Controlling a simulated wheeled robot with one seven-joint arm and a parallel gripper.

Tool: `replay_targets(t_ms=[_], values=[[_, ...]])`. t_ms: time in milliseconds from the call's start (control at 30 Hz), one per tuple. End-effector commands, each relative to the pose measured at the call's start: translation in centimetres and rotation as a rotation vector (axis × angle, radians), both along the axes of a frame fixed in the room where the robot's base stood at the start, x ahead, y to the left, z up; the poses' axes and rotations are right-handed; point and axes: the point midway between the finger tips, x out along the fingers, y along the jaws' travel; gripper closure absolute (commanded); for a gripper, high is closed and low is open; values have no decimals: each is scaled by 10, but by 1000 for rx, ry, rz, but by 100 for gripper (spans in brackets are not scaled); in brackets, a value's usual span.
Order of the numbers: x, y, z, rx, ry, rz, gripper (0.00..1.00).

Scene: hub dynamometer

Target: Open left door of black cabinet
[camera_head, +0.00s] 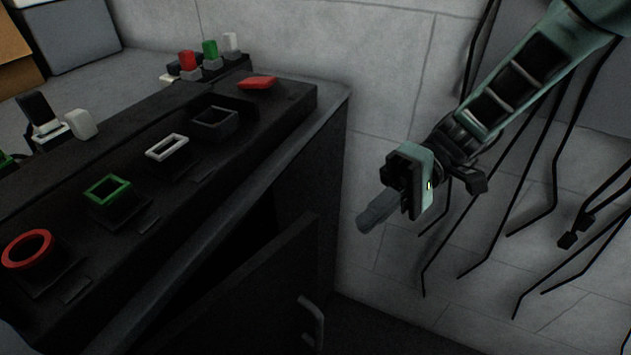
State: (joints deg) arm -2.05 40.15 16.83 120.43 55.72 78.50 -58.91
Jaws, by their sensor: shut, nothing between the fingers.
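The black cabinet (332,112) fills the left and middle of the head view, its top sloping from upper right to lower left. One black door (255,295) below the top stands ajar, swung outward, with a dark gap between it and the cabinet body. I cannot tell from this view alone whether it is the left door. A grey bar handle (316,322) is on the door's face near its free edge, at the bottom. My gripper (372,215) is shut and empty, in the air to the right of the door and above the handle, touching neither.
Red (28,249), green (108,189), white (167,147) and black (214,122) square or round frames sit on the cabinet top. Small coloured pieces stand behind them. Thin black rods (555,165) lie or hang at right near the grey tiled wall (385,60).

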Motion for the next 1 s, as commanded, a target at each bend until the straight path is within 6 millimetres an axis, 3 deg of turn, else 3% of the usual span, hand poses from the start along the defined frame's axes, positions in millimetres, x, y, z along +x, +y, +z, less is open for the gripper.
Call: replay_targets(t_ms=[133, 333, 467, 800, 1000], values=[[33, -1, 10, 167, 32, -105, 100], [49, 0, 12, 257, 35, -163, 100], [42, 11, 12, 262, 35, -163, 100], [10, 61, 12, 258, 34, -161, 100], [0, 78, 12, 259, 33, -164, 100]])
